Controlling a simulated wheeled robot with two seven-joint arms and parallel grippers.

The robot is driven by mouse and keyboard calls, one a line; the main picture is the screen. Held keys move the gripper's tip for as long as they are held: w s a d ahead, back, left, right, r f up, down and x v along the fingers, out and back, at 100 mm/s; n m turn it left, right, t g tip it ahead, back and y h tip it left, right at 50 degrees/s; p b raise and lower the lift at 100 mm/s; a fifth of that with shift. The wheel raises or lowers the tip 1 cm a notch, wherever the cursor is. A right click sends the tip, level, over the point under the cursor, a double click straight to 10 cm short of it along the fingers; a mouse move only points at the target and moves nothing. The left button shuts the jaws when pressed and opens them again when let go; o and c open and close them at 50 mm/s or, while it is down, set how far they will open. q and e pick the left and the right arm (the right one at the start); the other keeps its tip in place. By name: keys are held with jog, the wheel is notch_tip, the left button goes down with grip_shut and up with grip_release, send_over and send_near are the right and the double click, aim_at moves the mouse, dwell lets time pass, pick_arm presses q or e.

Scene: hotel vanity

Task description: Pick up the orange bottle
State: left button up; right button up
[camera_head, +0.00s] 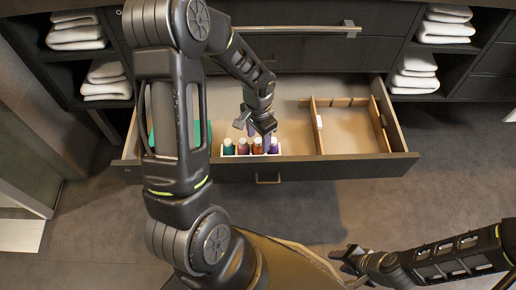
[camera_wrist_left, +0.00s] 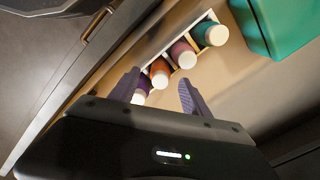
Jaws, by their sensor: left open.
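The orange bottle (camera_head: 258,147) has a white cap and stands in a row of bottles in a white rack (camera_head: 250,156) inside the open drawer. In the left wrist view the orange bottle (camera_wrist_left: 160,68) appears beyond and between my left gripper's fingers (camera_wrist_left: 160,90). The purple bottle (camera_wrist_left: 141,90) is on one side of it, partly hidden by a finger. The mauve bottle (camera_wrist_left: 183,50) is on the other side. My left gripper (camera_head: 255,128) is open above the row, with nothing held. My right gripper (camera_head: 345,260) is at the lower right, away from the drawer; its jaws are unclear.
A teal bottle (camera_head: 229,147) ends the row. A green box (camera_wrist_left: 280,25) lies in the drawer beyond it. Wooden dividers (camera_head: 318,125) split the drawer's right side. The drawer's front wall (camera_head: 330,167) is close to the rack. Folded towels (camera_head: 415,70) fill side shelves.

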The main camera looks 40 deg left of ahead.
aim_at(258, 148)
pick_arm(q)
notch_tip(258, 148, down, 3)
jog(key=shift+f+b, duration=0.15)
jog(key=shift+b, duration=0.15)
dwell(0.4)
grip_shut()
dwell(0.4)
